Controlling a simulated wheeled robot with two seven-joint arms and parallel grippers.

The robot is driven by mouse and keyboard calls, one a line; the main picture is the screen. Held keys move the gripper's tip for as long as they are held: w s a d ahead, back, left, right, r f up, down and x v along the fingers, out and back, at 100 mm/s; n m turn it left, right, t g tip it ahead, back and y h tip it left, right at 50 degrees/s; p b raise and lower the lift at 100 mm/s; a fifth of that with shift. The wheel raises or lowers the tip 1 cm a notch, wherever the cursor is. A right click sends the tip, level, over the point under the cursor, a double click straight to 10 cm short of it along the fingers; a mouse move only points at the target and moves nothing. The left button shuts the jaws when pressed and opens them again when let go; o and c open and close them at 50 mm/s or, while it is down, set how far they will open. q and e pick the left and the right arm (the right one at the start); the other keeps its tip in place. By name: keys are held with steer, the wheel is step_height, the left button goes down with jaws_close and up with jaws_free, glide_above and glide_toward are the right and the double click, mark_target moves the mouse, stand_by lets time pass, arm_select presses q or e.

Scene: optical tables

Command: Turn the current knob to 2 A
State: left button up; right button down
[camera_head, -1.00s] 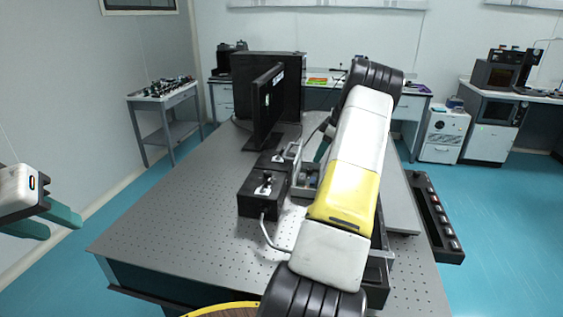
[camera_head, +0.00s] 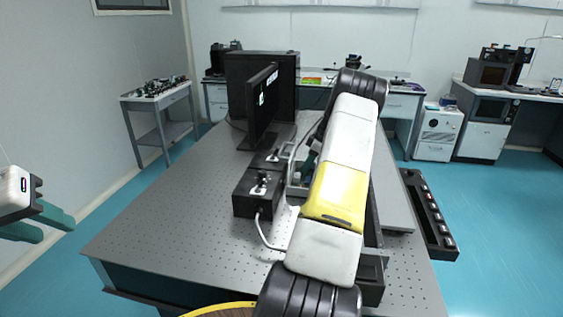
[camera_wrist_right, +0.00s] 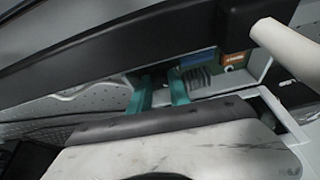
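I cannot make out the current knob in either view. My right arm crosses the table and hides much of the equipment behind it in the head view. My right gripper (camera_wrist_right: 159,92) shows two teal fingers in the right wrist view, apart with a gap between them. Nothing is visible held between them. Beyond them is a pale box-like device (camera_wrist_right: 205,80) with an orange label and dark ribs. In the head view only a little teal of the right gripper shows beside the arm. My left gripper (camera_head: 50,225) is open and empty off the table's left side.
The perforated optical table (camera_head: 160,220) is bare at left. Black boxes (camera_head: 256,200) with a cable stand left of my right arm, before a monitor (camera_head: 262,105). A dark bar (camera_wrist_right: 110,55) crosses the wrist view above the fingers. A black tray (camera_head: 430,215) is at right.

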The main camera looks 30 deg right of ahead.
stand_by(0.3)
steer(key=m+t+h, duration=0.1)
steer(key=m, duration=0.3)
steer(key=shift+s+a, duration=0.1)
steer(key=shift+a, duration=0.05)
steer(key=m+h, duration=0.2)
steer(key=m, duration=0.2)
steer(key=shift+a+m, duration=0.15)
steer(key=shift+m, duration=0.15)
stand_by(0.4)
steer(key=c, duration=1.5)
jaws_free()
